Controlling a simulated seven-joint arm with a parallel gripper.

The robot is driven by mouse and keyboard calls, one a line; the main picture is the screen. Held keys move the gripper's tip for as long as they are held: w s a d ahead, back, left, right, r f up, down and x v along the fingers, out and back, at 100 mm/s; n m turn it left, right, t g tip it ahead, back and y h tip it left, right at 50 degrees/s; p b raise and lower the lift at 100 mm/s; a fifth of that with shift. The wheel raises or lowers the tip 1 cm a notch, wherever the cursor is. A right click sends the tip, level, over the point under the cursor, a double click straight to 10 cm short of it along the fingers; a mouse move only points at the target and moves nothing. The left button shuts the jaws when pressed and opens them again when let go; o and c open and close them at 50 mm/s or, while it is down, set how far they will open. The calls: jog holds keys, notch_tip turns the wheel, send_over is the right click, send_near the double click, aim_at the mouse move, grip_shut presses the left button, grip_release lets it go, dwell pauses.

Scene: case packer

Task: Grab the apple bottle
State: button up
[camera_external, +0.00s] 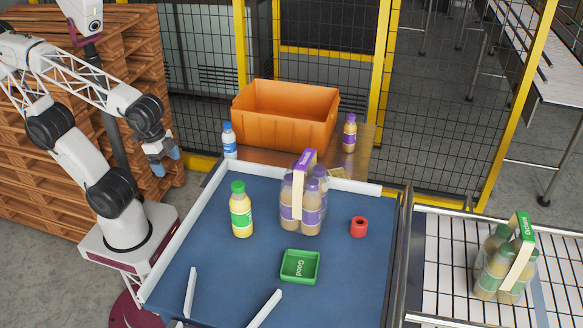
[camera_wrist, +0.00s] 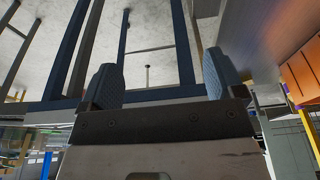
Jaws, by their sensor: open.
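A single bottle with a green cap, pale yellow contents and a green label, which looks like the apple bottle (camera_external: 241,214), stands upright on the blue work surface (camera_external: 207,273). My gripper (camera_external: 166,160) is up and left of it, beyond the surface's left edge and well apart from the bottle. In the wrist view my gripper (camera_wrist: 160,78) shows two blue fingertips spread apart with nothing between them. The bottle does not show in the wrist view.
A purple-capped multipack (camera_external: 305,197) stands right of the bottle. An orange crate (camera_external: 285,113), a water bottle (camera_external: 229,140) and a purple-capped bottle (camera_external: 349,133) stand behind. A green-capped multipack (camera_external: 505,265) sits on the conveyor.

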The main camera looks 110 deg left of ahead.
aim_at(231, 193)
jog(key=w+d+r+n+t+h, duration=0.2)
jog(key=w+d+r+n+h, duration=0.1)
jog(key=w+n, duration=0.5)
jog(key=w+d+r+n+t+h, duration=0.2)
jog(key=w+d+r+n+t, duration=0.1)
jog(key=w+n, duration=0.5)
jog(key=w+d+r+n+t+h, duration=0.2)
jog(key=w+n, duration=0.6)
jog(key=n, duration=0.4)
jog(key=shift+w+d+r+t+h, duration=0.15)
jog(key=shift+d+r+t+h, duration=0.35)
jog(key=shift+d+h, duration=0.45)
jog(key=shift+d, duration=0.25)
jog(key=shift+y, duration=0.25)
jog(key=shift+x, duration=3.35)
